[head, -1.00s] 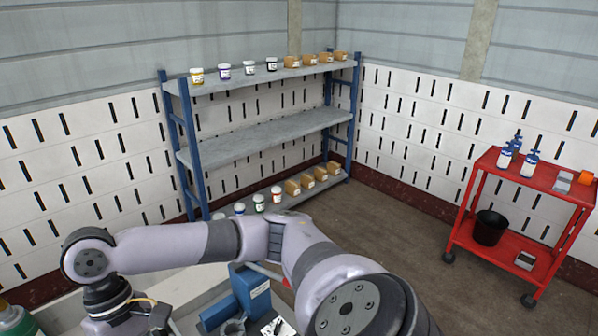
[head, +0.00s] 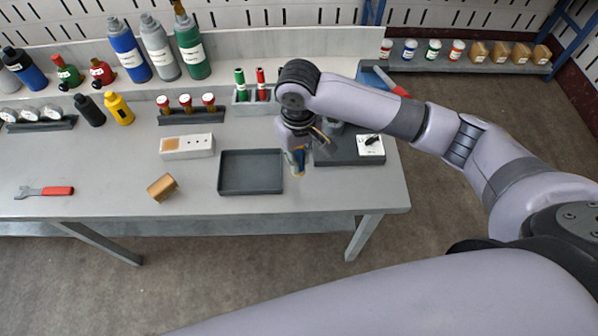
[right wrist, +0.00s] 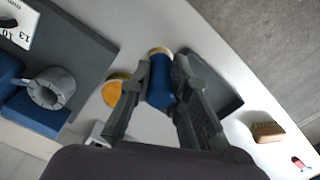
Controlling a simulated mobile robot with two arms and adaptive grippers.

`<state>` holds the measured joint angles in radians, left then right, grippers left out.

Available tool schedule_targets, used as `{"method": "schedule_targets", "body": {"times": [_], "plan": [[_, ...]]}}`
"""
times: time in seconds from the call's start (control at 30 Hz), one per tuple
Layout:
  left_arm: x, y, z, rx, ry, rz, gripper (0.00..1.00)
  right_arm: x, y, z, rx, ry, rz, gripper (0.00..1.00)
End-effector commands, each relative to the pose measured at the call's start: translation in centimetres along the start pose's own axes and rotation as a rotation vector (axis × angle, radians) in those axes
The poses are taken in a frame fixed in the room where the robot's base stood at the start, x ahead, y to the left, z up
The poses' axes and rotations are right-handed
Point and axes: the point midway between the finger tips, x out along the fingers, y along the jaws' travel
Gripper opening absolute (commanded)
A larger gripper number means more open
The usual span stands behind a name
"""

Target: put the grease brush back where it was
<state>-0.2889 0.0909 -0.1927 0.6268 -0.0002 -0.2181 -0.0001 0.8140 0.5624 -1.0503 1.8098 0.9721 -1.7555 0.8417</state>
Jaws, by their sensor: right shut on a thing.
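My right gripper (head: 298,158) is above the grey workbench, just right of a black tray (head: 250,191). In the right wrist view its fingers (right wrist: 161,88) are shut on a blue handle-like thing with a tan end, which I take for the grease brush (right wrist: 160,86). In the head view the brush is small and mostly hidden by the gripper. A yellow round thing (right wrist: 117,90) lies beside the fingers in the right wrist view, partly covered. My left gripper is not in view.
A pale block with a tan inset (head: 187,147) stands left of the tray. A small brown box (head: 162,187) and a red-handled wrench (head: 45,191) lie nearer the front. Bottles and cylinders line the back. A dark plate with a white card (head: 370,145) is on the right.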

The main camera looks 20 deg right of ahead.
Motion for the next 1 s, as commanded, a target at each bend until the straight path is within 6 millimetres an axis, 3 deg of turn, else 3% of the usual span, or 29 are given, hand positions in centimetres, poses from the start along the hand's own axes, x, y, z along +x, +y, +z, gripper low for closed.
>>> {"method": "schedule_targets", "body": {"times": [0.2,0.5,0.97,1.0], "plan": [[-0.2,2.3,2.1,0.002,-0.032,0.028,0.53,2.8,0.0,0.0,0.001,0.001,-0.001,0.00],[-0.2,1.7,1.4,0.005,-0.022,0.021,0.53,6.6,-0.1,0.0,0.000,-0.001,-0.002,0.00],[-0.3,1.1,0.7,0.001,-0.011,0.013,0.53,7.5,-0.1,0.0,0.000,0.000,-0.001,0.00],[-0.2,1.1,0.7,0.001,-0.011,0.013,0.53,7.5,-0.1,0.0,0.000,0.001,-0.001,0.20]]}}
